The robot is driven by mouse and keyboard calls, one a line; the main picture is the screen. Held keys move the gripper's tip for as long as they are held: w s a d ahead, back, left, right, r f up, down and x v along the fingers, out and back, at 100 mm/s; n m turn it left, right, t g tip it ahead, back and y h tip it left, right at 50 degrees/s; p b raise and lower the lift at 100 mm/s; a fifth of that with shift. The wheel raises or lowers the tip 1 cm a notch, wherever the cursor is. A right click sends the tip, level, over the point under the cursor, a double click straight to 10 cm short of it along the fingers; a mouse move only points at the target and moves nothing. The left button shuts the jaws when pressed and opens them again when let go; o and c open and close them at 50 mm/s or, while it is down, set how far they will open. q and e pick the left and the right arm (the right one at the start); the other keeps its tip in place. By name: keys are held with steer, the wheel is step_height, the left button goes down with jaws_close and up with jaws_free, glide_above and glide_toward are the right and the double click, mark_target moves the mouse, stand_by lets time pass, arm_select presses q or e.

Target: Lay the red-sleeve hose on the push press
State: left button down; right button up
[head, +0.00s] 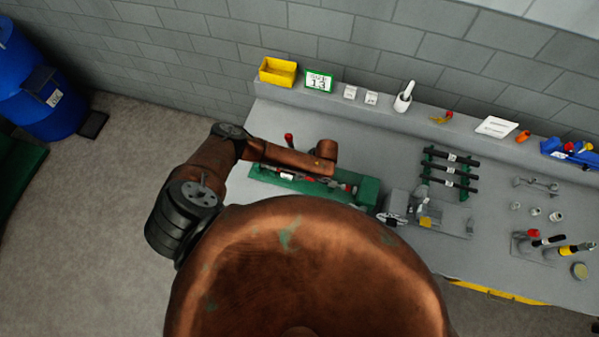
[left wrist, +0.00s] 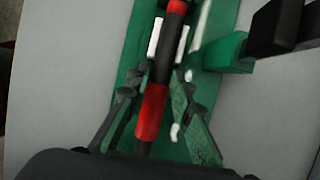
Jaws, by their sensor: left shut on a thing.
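The hose (left wrist: 163,70), black with a red sleeve (left wrist: 152,112), runs lengthwise through the left wrist view, over the green push press (left wrist: 133,60). A second red part (left wrist: 177,7) shows at its far end. My left gripper (left wrist: 155,88) is shut on the hose near the red sleeve, a finger on each side. I cannot tell whether the hose touches the press bed. In the head view the green push press (head: 368,192) stands on the bench's left part, with my left wrist over it hiding its middle. My right gripper is not in view.
A rack of black hoses (head: 450,172) and a grey machine (head: 440,218) stand right of the press. Loose fittings (head: 535,211) and upright tools (head: 547,241) are farther right. A yellow bin (head: 278,71) and small cards line the back ledge.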

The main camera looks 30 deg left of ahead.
arm_select(q)
steer(key=shift+f, duration=0.35)
stand_by(0.4)
steer(key=c, duration=1.7)
jaws_free()
steer(key=shift+f, duration=0.1)
steer(key=shift+o, duration=0.4)
steer(key=v, duration=1.2)
steer(key=shift+s, duration=0.1)
